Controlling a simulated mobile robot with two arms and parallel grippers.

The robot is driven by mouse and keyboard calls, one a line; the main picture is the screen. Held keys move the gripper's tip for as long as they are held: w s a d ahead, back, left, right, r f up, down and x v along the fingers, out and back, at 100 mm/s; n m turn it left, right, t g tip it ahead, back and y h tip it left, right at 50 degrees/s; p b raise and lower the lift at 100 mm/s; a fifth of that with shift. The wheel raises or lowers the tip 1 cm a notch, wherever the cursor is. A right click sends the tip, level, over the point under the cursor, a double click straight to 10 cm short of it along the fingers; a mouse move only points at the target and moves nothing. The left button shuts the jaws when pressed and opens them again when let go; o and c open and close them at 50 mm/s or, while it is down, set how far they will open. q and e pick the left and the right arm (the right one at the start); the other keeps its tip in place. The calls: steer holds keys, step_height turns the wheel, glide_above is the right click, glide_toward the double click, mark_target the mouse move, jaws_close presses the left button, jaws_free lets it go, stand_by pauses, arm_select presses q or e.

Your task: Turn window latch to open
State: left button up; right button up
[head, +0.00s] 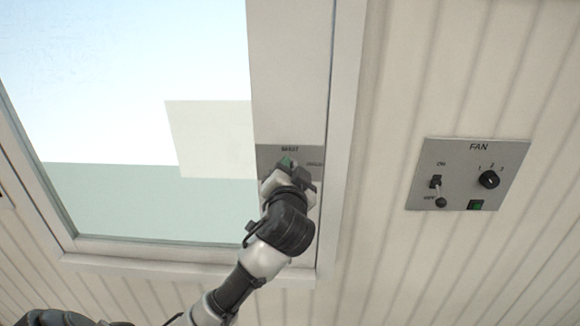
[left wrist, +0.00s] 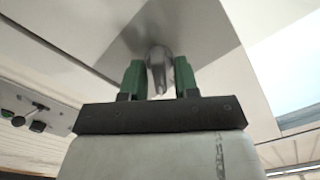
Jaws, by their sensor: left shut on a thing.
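The window latch is a shiny metal handle (left wrist: 158,68) on a grey plate (head: 268,152) on the right side of the window frame (head: 290,70). Small lettering shows on the plate. My left gripper (head: 288,163) is at the plate and hides most of the latch in the head view. In the left wrist view its green fingers (left wrist: 159,80) stand on both sides of the handle and are shut on it. The handle points toward the gripper's palm in that view. My right gripper is not in view.
A fan panel (head: 468,150) with a toggle switch, a black knob (head: 489,180) and a green switch (head: 475,205) is on the ribbed wall to the right. The panel is apart from my arm. The window glass (head: 110,120) lies left of the latch.

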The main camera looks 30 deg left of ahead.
arm_select(q)
steer(key=m, duration=0.5)
steer(key=shift+m, duration=0.4)
steer(key=shift+f+m, duration=0.15)
steer(key=shift+m, duration=2.15)
steer(key=o, duration=0.6)
steer(key=shift+d, duration=0.1)
steer(key=b+v, duration=0.3)
steer(key=v, duration=0.7)
steer(key=shift+s+d+b, duration=0.15)
steer(key=shift+s+b, duration=0.15)
steer(key=shift+b, duration=0.1)
